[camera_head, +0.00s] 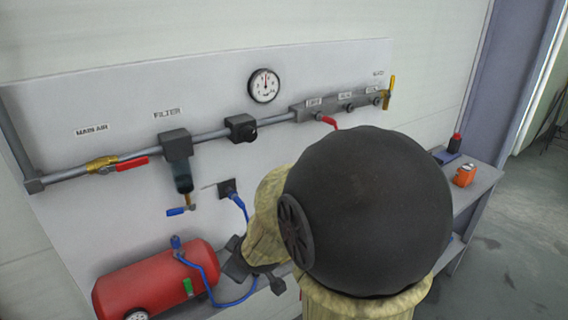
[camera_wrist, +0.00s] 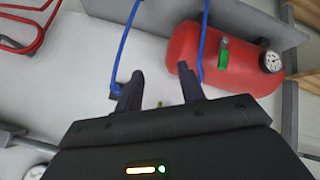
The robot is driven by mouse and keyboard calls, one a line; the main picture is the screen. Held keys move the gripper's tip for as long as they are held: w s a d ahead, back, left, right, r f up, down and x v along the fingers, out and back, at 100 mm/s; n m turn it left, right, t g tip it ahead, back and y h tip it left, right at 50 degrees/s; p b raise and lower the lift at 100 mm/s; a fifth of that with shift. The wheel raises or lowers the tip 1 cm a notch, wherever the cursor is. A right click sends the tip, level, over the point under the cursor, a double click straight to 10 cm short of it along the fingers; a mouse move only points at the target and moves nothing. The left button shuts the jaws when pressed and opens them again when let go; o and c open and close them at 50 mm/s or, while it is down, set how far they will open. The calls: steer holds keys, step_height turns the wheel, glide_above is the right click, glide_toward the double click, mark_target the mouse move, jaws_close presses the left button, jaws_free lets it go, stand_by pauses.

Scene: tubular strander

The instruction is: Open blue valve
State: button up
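The blue valve (camera_head: 180,211) hangs under the filter (camera_head: 178,158) on the wall panel, its blue lever pointing left below a brass body. My gripper (camera_wrist: 159,72) faces the panel in the wrist view, which sees the scene roughly upside down. Its two dark fingers are apart with no object held between the tips. A small brass-coloured bit (camera_wrist: 160,103) shows low between the fingers; I cannot tell if it is part of the valve. The blue lever is not visible in the wrist view. In the head view my arm hides much of the gripper.
A red tank (camera_head: 155,281) with a blue hose (camera_head: 212,279) stands below the valve. The hose runs to a socket (camera_head: 227,188) right of the valve. A red-handled main air valve (camera_head: 130,164) is at left. A bench (camera_head: 478,187) stands at right.

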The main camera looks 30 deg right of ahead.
steer(key=s+a+r+m+g+p, duration=0.2)
steer(key=s+a+m+g+p, duration=0.3)
steer(key=s, duration=0.4)
steer(key=w+d+r+m+t+h, duration=0.15)
steer(key=w+d+r+t, duration=0.35)
steer(key=w+d, duration=0.5)
steer(key=w+d+r+t+y, duration=0.1)
steer(key=d+r+t, duration=0.7)
steer(key=r, duration=0.1)
steer(key=shift+r+m+p, duration=0.15)
steer(key=shift+m+p, duration=0.15)
steer(key=shift+m, duration=0.15)
steer(key=shift+y, duration=0.25)
